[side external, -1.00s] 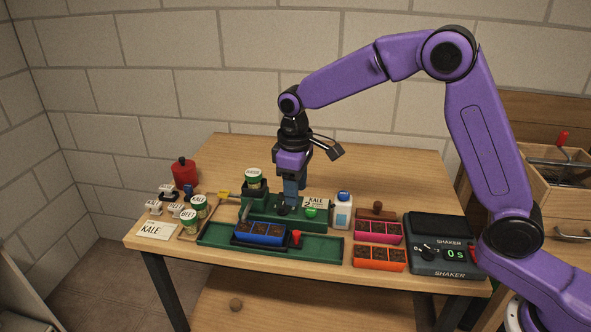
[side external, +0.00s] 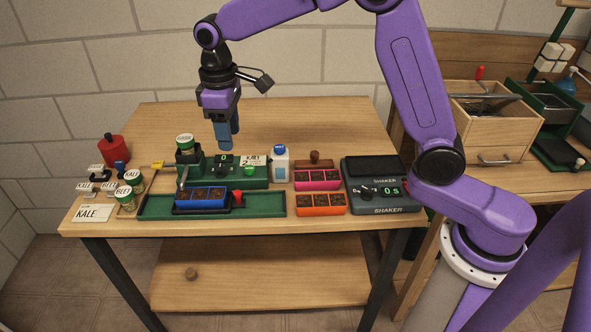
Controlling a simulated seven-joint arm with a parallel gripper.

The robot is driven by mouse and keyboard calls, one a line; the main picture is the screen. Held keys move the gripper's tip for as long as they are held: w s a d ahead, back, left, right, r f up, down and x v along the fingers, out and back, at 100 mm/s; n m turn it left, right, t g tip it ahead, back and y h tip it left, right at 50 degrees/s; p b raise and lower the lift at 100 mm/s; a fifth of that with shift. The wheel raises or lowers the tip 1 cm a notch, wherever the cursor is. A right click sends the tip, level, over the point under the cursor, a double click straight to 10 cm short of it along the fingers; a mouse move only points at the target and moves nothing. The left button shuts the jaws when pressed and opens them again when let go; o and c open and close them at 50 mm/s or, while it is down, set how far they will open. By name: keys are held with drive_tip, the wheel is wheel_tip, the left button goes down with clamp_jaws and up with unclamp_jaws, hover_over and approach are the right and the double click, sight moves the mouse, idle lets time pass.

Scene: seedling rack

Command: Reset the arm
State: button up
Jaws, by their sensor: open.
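My gripper (side external: 227,143) is above the bench, pointing down, over the back of the green seeding station (side external: 262,180). It is open, and I see nothing between its fingers. The fingertips look apart from the station, though the exact gap is hard to judge from this side. My arm is bent in a high arch from the right.
A blue seedling tray (side external: 201,198) sits on the green base tray (side external: 270,205). Pink (side external: 317,181) and orange (side external: 321,205) trays and the shaker (side external: 382,186) stand to the right. Labelled jars (side external: 126,199), a KALE card (side external: 92,213) and a red bottle (side external: 113,149) are at left. The bench's back is clear.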

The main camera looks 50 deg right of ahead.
drive_tip(key=s+d+f+n, duration=0.1)
drive_tip(key=s+d, duration=0.5)
drive_tip(key=s, duration=1)
drive_tip(key=s+d+f+n, duration=0.1)
drive_tip(key=s+d+n, duration=0.3)
drive_tip(key=s, duration=1.3)
drive_tip(key=shift+s+d+y, duration=0.15)
drive_tip(key=shift+d+y, duration=0.25)
drive_tip(key=shift+d, duration=0.55)
